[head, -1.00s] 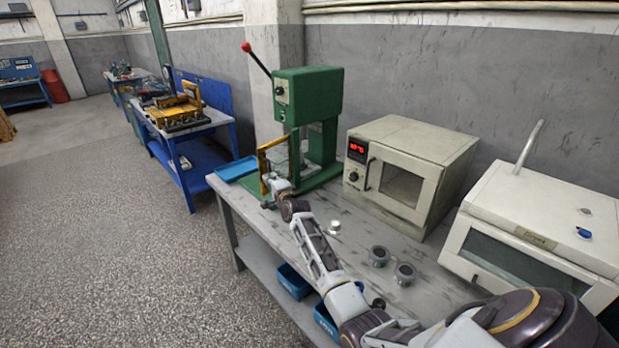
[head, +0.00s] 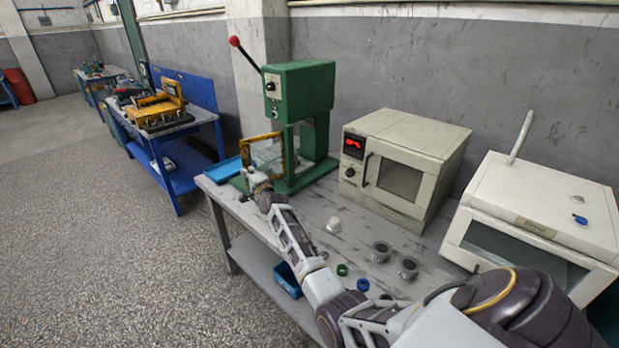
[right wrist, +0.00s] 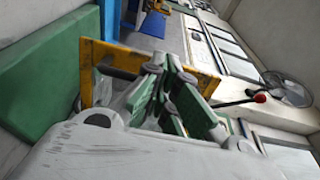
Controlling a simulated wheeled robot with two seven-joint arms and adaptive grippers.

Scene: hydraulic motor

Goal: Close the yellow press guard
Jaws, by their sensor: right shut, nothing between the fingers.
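The yellow press guard (head: 262,137) is a yellow frame with a clear pane at the front of the green press (head: 300,90). It stands at an angle to the press, its left edge swung out. My right gripper (head: 252,178) is at the guard's lower left side, fingers shut and empty. In the right wrist view the shut fingers (right wrist: 172,72) are in front of the yellow frame (right wrist: 98,60). I cannot tell whether they touch it. My left gripper is not in view.
A blue tray (head: 223,170) lies left of the press. A beige oven (head: 405,165) and a beige cabinet (head: 540,215) stand to the right. Two grey cups (head: 381,252), a white part (head: 334,224), a green ring (head: 342,269) and a blue ring (head: 362,284) are on the bench.

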